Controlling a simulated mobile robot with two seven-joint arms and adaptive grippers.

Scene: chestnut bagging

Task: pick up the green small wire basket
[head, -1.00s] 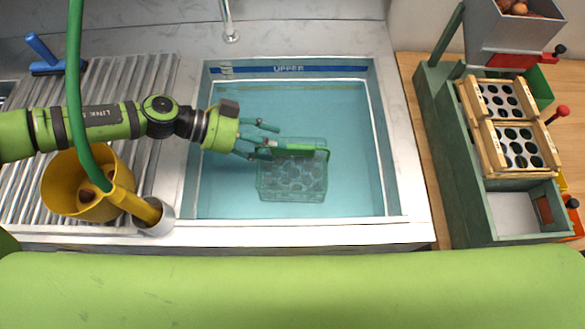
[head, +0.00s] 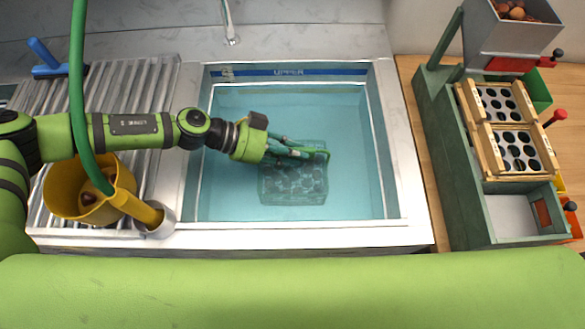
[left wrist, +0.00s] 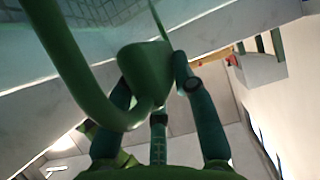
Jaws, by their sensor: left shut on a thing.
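My left gripper (head: 298,151) reaches in from the left at the basket's top edge. Its fingers are shut on the handle, also seen from the wrist (left wrist: 152,85). The basket is upright; I cannot tell if it touches the sink floor. My right gripper is not in view.
The sink rim (head: 300,228) surrounds the water, with open water right of the basket. A yellow pot (head: 70,190) with a brown thing inside stands on the ribbed drainboard (head: 130,90) at left. A green bench with wooden-framed hole trays (head: 515,152) stands at right.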

